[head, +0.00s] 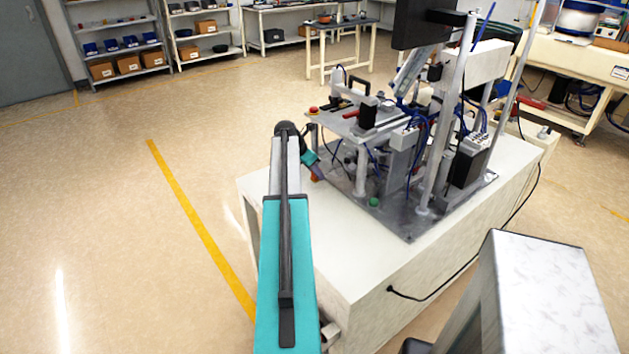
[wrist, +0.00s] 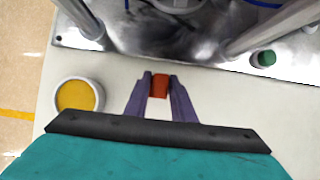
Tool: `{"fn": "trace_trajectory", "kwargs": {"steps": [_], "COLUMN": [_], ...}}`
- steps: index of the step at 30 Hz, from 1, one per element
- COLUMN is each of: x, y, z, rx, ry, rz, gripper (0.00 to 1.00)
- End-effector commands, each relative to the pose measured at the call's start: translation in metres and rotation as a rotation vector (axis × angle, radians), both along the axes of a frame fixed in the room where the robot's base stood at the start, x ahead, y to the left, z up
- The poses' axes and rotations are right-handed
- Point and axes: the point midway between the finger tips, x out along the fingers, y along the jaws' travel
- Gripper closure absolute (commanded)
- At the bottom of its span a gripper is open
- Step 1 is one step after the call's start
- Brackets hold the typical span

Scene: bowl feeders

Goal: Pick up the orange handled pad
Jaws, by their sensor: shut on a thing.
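The orange handled pad (wrist: 159,86) shows in the wrist view as a small orange-red block between my fingertips. My gripper (wrist: 160,88), with its two purple fingers, is shut on it. Only its orange part shows, and I cannot tell whether its underside touches the pale bench top. In the head view my gripper (head: 316,172) is low beside the metal base plate, and a bit of orange shows at its tips.
A round white-rimmed container (wrist: 78,97) with a yellow-orange inside stands left of my gripper on the bench (wrist: 120,75). The metal base plate (wrist: 180,40) with posts is just beyond. A green button (wrist: 264,58) sits on it at right.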

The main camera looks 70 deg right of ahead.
Motion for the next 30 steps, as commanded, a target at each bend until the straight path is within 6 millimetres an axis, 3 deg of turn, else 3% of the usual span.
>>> {"fn": "trace_trajectory", "kwargs": {"steps": [21,30], "x": [0.049,0.062], "y": [0.118,0.144], "z": [0.012,0.017], "rx": [-0.001,-0.002], "ry": [0.0,0.0], "rz": [0.003,0.002], "gripper": [1.0,1.0]}}
